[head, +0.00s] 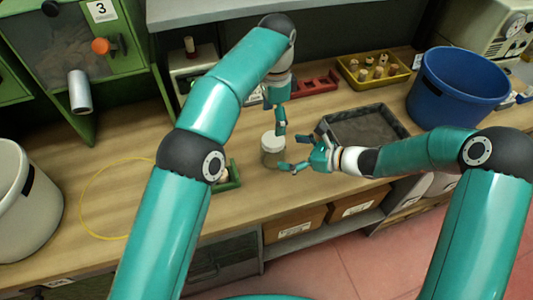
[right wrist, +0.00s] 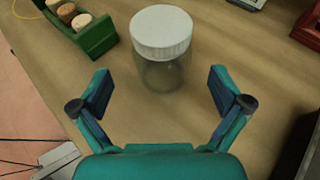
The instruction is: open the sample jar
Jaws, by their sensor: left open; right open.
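The sample jar (head: 270,158) is clear glass with a white lid (head: 271,141), upright on the wooden bench. In the right wrist view the jar (right wrist: 160,75) stands just beyond my fingertips with its lid (right wrist: 161,32) on. My right gripper (head: 297,153) is open at the jar's right side, and its fingers (right wrist: 161,92) are spread wider than the jar with nothing between them. My left gripper (head: 279,122) is open and points down just behind the jar and above its lid; one finger hides part of the other.
A green rack with corks (right wrist: 88,32) stands left of the jar, partly behind my left arm in the head view. A grey tray (head: 365,112) lies to the right. A yellow bin of corks (head: 352,78), a red rack (head: 318,84) and a blue bucket (head: 455,95) stand behind.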

